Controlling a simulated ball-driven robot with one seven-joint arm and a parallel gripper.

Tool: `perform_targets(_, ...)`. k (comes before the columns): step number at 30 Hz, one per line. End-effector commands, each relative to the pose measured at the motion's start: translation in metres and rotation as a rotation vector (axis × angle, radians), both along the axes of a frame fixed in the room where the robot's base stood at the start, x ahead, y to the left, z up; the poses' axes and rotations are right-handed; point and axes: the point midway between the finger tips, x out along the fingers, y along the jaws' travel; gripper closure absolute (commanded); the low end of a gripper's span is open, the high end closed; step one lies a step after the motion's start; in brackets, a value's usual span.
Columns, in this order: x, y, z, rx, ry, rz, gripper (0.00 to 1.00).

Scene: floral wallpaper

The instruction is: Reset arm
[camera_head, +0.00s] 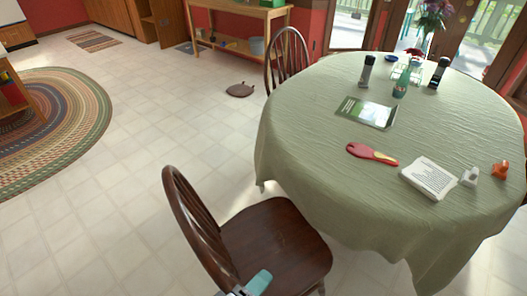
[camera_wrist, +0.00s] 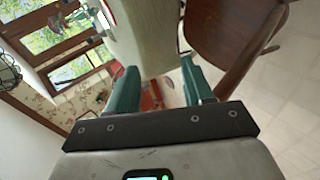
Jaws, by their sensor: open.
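My gripper (camera_wrist: 158,75) shows in the wrist view with its two green fingers spread apart and nothing between them. In the head view only a small teal part of my gripper (camera_head: 258,283) shows at the bottom edge, in front of the seat of a dark wooden chair (camera_head: 275,238). The wrist view is tilted. It shows the chair (camera_wrist: 232,35) at the upper right, the pale tablecloth (camera_wrist: 146,30) at the top middle, and windows at the upper left.
A round table with a green cloth (camera_head: 300,130) stands at the right, bearing a booklet, a red paddle-shaped item, a notepad and bottles. A second chair (camera_head: 287,55) stands behind it. A dark flat object (camera_head: 240,90) lies on the floor. Tiled floor at the left is clear up to a braided rug (camera_head: 80,120).

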Motion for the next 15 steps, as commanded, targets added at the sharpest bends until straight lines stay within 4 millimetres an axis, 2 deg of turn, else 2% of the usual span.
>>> perform_targets(1, 0.003, -0.027, -0.014, 0.034, 0.054, -0.056, 0.49)
perform_targets(4, 0.002, -0.085, -0.045, 0.137, 0.177, -0.181, 0.49)
perform_targets(7, -0.013, -0.146, -0.075, 0.275, 0.293, -0.326, 0.49)
perform_targets(9, -0.032, -0.188, -0.093, 0.39, 0.361, -0.433, 0.49)
perform_targets(12, -0.067, -0.237, -0.111, 0.568, 0.425, -0.581, 0.49)
perform_targets(15, -0.099, -0.268, -0.117, 0.718, 0.448, -0.69, 0.49)
